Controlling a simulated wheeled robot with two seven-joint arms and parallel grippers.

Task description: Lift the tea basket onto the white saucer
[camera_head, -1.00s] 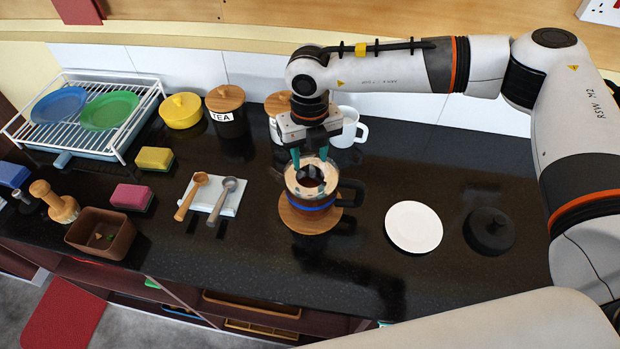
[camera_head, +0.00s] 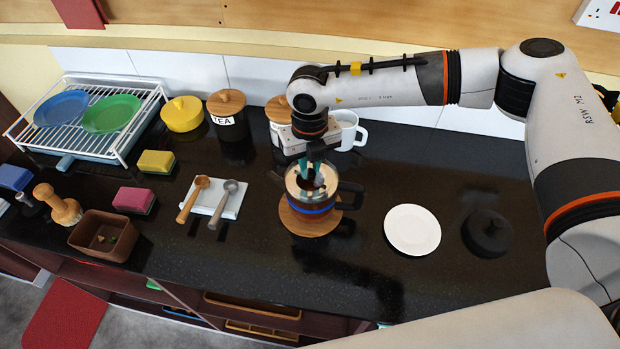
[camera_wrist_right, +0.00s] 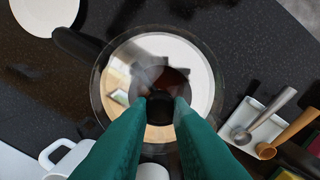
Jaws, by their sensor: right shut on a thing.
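A glass teapot (camera_head: 328,204) with a dark handle and a blue band stands on a round wooden coaster (camera_head: 310,226). The tea basket (camera_wrist_right: 174,80) sits inside its mouth, mostly hidden by glare and my fingers. My right gripper (camera_head: 311,168) points down into the teapot's mouth. In the right wrist view its teal fingers (camera_wrist_right: 160,112) are shut on a small dark knob (camera_wrist_right: 160,104), seemingly the basket's. The white saucer (camera_head: 412,230) lies empty to the right of the teapot; its edge also shows in the right wrist view (camera_wrist_right: 45,15). My left gripper is out of view.
A black lid (camera_head: 487,234) lies right of the saucer. A white mug (camera_head: 346,130) and jars stand behind my gripper. Two scoops rest on a white tray (camera_head: 228,208) to the left. The counter between teapot and saucer is clear.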

